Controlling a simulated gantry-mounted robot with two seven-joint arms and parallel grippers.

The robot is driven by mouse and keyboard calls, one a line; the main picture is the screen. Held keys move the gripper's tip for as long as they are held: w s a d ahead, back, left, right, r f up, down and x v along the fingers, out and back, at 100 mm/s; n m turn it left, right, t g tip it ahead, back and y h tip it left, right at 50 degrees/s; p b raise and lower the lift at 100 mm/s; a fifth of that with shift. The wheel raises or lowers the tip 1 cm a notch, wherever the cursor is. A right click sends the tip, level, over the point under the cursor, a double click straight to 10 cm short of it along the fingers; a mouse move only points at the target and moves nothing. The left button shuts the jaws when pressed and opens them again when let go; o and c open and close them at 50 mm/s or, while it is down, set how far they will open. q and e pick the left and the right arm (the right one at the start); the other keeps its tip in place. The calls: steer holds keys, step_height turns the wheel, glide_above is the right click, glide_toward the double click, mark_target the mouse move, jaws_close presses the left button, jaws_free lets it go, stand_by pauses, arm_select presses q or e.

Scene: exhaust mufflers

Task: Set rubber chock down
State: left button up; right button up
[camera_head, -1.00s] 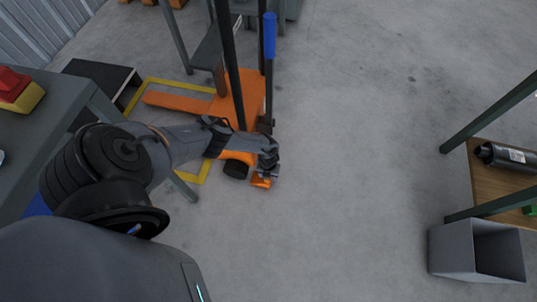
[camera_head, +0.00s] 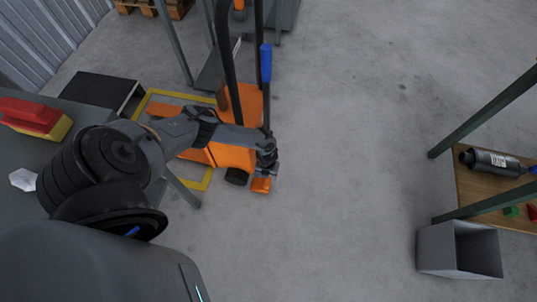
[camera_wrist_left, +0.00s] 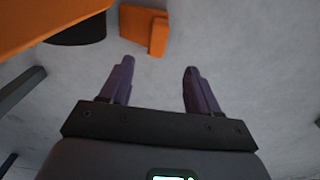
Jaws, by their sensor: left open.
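The orange rubber chock (camera_head: 261,185) sits on the grey concrete floor close to the black wheel (camera_head: 237,176) of the orange pallet truck (camera_head: 233,158). My left gripper (camera_head: 271,168) is low over the floor right at the chock, partly covering it in the head view. In the left wrist view the gripper (camera_wrist_left: 158,66) is open with nothing between its purple fingers. There the chock (camera_wrist_left: 145,28) lies just beyond the fingertips, apart from them, with the dark wheel (camera_wrist_left: 76,30) to its left. My right gripper is not in view.
Yellow floor tape (camera_head: 205,180) runs around the pallet truck, whose handle has a blue grip (camera_head: 266,62). At the right are a wooden-topped bench (camera_head: 475,190) with a muffler (camera_head: 492,160) and a grey bin (camera_head: 437,250). The middle floor is clear.

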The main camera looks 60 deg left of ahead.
arm_select(q)
steer(key=d+r+n+t+h, duration=0.1)
steer(key=d+r+n, duration=0.15)
steer(key=d, duration=1.05)
steer(key=d+r+n+t+h, duration=0.1)
steer(key=d+r+n, duration=0.15)
steer(key=d, duration=1.05)
steer(key=d+r+n+t, duration=0.2)
steer(key=d+r+n, duration=0.35)
steer(key=r, duration=0.45)
steer(key=s+a+r+n+y, duration=0.1)
steer(key=s+a+r+n, duration=0.2)
steer(key=a+r+n, duration=0.3)
steer(key=s+a+r+n, duration=0.4)
steer(key=a+r+n, duration=0.2)
steer(key=r, duration=0.6)
steer(key=shift+s+a+n+y, duration=0.2)
steer(key=shift+s+n+y, duration=0.15)
steer(key=shift+n, duration=0.4)
steer(key=shift+r, duration=0.1)
